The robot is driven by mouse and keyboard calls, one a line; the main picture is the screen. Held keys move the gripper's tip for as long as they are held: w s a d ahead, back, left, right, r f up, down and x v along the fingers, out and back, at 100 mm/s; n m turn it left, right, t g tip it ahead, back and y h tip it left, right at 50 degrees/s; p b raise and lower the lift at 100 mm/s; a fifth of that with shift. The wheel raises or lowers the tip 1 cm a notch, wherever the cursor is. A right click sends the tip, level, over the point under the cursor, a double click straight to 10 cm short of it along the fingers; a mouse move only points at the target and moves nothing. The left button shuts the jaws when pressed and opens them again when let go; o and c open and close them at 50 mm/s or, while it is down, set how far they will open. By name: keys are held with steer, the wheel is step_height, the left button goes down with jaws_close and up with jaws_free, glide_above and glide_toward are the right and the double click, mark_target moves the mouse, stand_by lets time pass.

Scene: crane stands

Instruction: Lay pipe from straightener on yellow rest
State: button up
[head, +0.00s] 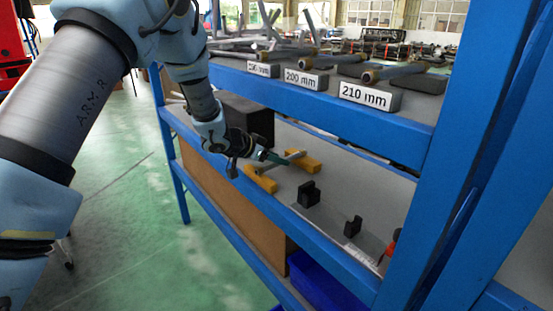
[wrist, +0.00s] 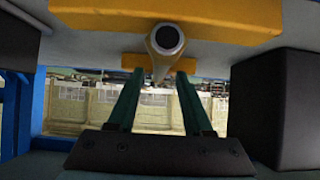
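A grey pipe (head: 285,161) lies across the two yellow rest pieces, the near one (head: 260,179) and the far one (head: 304,161), on the middle shelf. In the wrist view the pipe (wrist: 165,42) shows end-on, against the large yellow rest piece (wrist: 225,18), with the other yellow piece (wrist: 134,61) behind. My gripper (head: 272,157) is beside the pipe's middle. In the wrist view its two green fingers (wrist: 158,76) stand apart, with the pipe between or just beyond their tips; a gap shows on both sides. I cannot tell which object is the straightener.
A black box (head: 247,117) stands behind my gripper, left of the rests. Two small black brackets (head: 309,194) (head: 352,226) stand on the shelf to the right. The upper shelf edge (head: 300,98), with pipes and length labels, is above. A blue post (head: 465,130) stands at right.

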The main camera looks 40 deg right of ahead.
steer(key=b+v, duration=0.2)
steer(key=v, duration=0.8)
steer(key=shift+a+r, duration=0.25)
steer(key=shift+a, duration=0.05)
steer(key=w+a+r+n+t+y, duration=0.1)
steer(key=w+a+n+t+y, duration=0.3)
steer(key=w+a, duration=0.55)
steer(key=w+a+n+t+y, duration=0.25)
steer(key=w+a+n, duration=0.2)
steer(key=a, duration=1.05)
steer(key=s+a+f+n+y, duration=0.1)
steer(key=s+a+n+y, duration=0.15)
steer(key=a, duration=0.55)
steer(key=s+a+n+y, duration=0.1)
steer(key=s+a+n, duration=0.25)
steer(key=a, duration=0.55)
steer(key=s+a+n+g, duration=0.1)
steer(key=s+a, duration=0.1)
steer(key=s, duration=0.1)
steer(key=s+a+f+n+g, duration=0.1)
steer(key=s+a+g, duration=0.1)
steer(key=s, duration=0.2)
steer(key=s+a+n+g+y, duration=0.1)
steer(key=s+a, duration=0.1)
steer(key=s, duration=0.2)
steer(key=shift+a+f, duration=0.15)
steer(key=shift+f, duration=0.1)
